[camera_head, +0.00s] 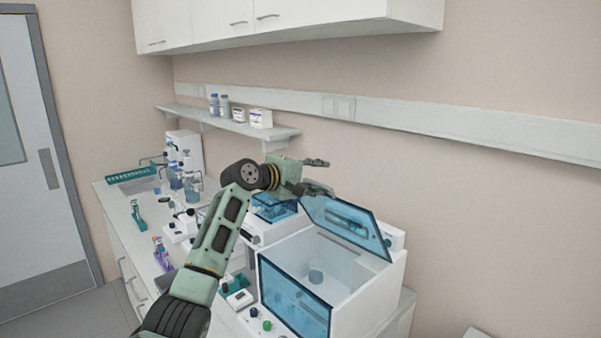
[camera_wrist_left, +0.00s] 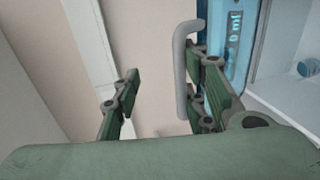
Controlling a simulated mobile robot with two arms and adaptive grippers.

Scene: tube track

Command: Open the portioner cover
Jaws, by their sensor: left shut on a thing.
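The portioner (camera_head: 382,287) is a white box at the front right with an open chamber. Its blue transparent cover (camera_head: 349,222) is raised and tilted up at the back, and also shows in the left wrist view (camera_wrist_left: 238,42). The grey bar handle (camera_wrist_left: 181,75) stands off the cover. My right gripper is not in view.
A small round blue container (camera_head: 316,272) stands inside the chamber. A blue front panel (camera_head: 293,297) closes the portioner's front. Other lab devices (camera_head: 180,180) crowd the counter to the left. A wall shelf (camera_head: 222,122) with bottles is behind. The air above the portioner is free.

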